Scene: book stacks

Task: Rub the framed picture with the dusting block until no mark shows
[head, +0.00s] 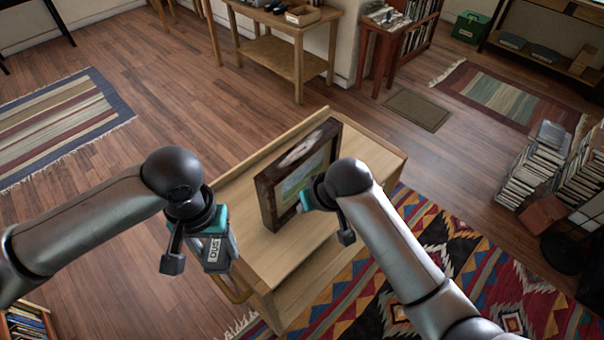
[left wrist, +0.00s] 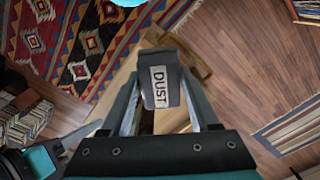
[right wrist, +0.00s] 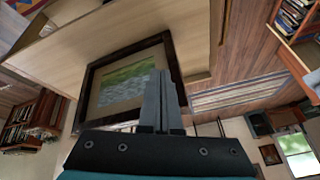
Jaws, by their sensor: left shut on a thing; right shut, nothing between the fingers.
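The framed picture (head: 268,200) stands upright on the wooden cart (head: 283,262), in a dark brown frame around a green landscape. A brownish smear (head: 300,150) shows on its pale upper border in the head view. The right wrist view shows the picture (right wrist: 122,85) at an angle, partly hidden by my fingers. My left gripper (head: 217,238) is shut on the grey dusting block (left wrist: 160,65), labelled DUST, held left of the picture and apart from it. My right gripper (right wrist: 160,78) is shut and empty close to the picture's right side; I cannot tell whether it touches.
A patterned rug (head: 470,250) lies right of the cart and a striped rug (head: 60,125) at left. Book stacks (head: 535,165) stand at far right. A wooden table (head: 283,55) is at the back. The cart top's front part is clear.

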